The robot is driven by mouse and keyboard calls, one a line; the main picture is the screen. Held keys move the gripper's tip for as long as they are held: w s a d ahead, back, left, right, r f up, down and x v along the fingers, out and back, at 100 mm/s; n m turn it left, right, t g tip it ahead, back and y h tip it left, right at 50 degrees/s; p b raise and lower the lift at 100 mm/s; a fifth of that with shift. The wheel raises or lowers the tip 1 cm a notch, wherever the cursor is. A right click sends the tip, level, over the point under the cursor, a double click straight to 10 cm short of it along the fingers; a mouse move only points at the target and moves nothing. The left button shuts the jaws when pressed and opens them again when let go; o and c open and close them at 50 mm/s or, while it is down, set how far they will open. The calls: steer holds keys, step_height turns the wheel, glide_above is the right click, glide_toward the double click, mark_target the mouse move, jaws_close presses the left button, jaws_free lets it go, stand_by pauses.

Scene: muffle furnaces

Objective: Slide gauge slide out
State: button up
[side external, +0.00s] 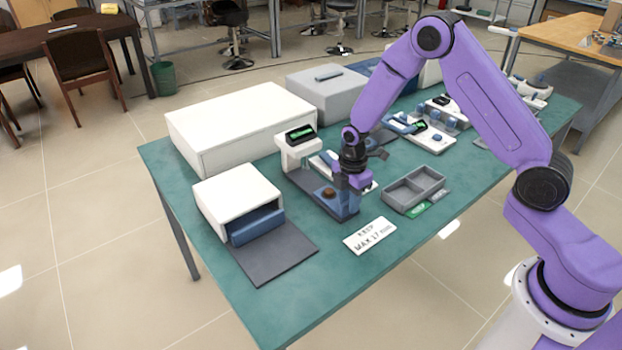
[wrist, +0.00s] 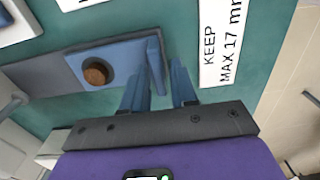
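The gauge (side external: 300,150) is a pale stand with a green-lit display on a dark base. Its blue gauge slide (side external: 345,209) lies low at the front and carries a round brown piece (side external: 328,193). In the wrist view the blue slide (wrist: 125,57) has the brown piece (wrist: 96,71) in a round recess and a raised end plate (wrist: 157,66) at its right. My gripper (wrist: 164,68) is open, its two blue fingers apart, with the end plate between or just beyond them. I cannot tell whether either finger touches it. The side view shows my gripper (side external: 353,180) low over the slide.
A white sign (side external: 370,236) reading "KEEP MAX 17 mm" lies close to the slide's front end. A grey divided tray (side external: 413,190) stands to the right. A white furnace (side external: 238,198) with a blue front and dark mat stands to the left. Green table is bare near its front edge.

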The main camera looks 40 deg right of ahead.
steer(key=shift+w+d+r, duration=0.15)
steer(key=shift+r, duration=2.35)
steer(key=s+a+r+m, duration=0.2)
steer(key=s+a+r, duration=0.4)
steer(key=s+r, duration=0.55)
steer(key=s+d+r+m, duration=0.1)
steer(key=s+d+r, duration=0.1)
steer(key=s, duration=0.8)
steer(key=s+d+r+m, duration=0.1)
steer(key=s+r+m, duration=0.1)
steer(key=s, duration=0.8)
steer(key=shift+d, duration=0.35)
